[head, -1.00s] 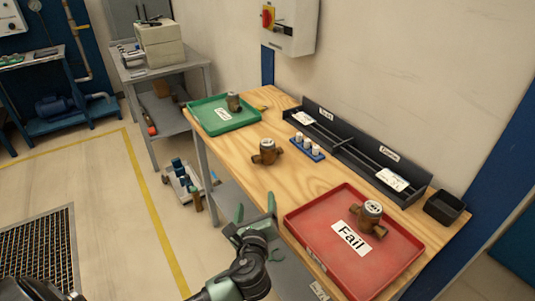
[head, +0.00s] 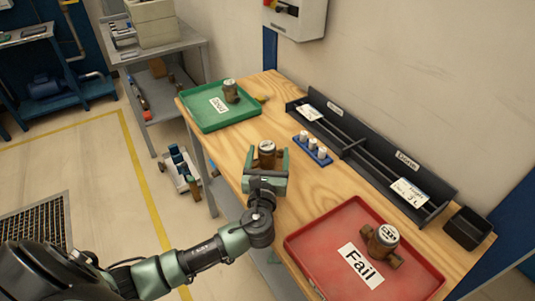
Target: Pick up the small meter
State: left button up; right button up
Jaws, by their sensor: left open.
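The small meter (head: 267,148) is a brown metal body with a round top. It stands on the bare wood of the table between the two trays. My left gripper (head: 267,160) is open, with one finger on each side of the meter. Its palm hides the meter's lower front, and I cannot tell whether the fingers touch it. Another brass meter (head: 231,91) stands in the green tray, and a larger one (head: 382,240) with a white dial lies in the red tray. My right gripper is not in view.
The green tray (head: 196,122) is at the far left and the red tray (head: 310,262), marked Fail, at the near right. A blue rack with white pegs (head: 312,148), a long dark divided tray (head: 372,168) and a small black box (head: 466,228) line the wall side.

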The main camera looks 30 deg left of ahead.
aim_at(268, 142)
pick_arm(q)
jog(key=shift+w+a+r+p, duration=0.3)
jog(key=shift+w+a, duration=0.3)
jog(key=shift+w, duration=0.2)
jog(key=x, duration=0.2)
jog(key=shift+w+a+f, duration=0.2)
jog(key=shift+w, duration=0.1)
jog(key=shift+w+a, duration=0.1)
jog(key=shift+w, duration=0.2)
jog(key=c, duration=1.5)
grip_shut()
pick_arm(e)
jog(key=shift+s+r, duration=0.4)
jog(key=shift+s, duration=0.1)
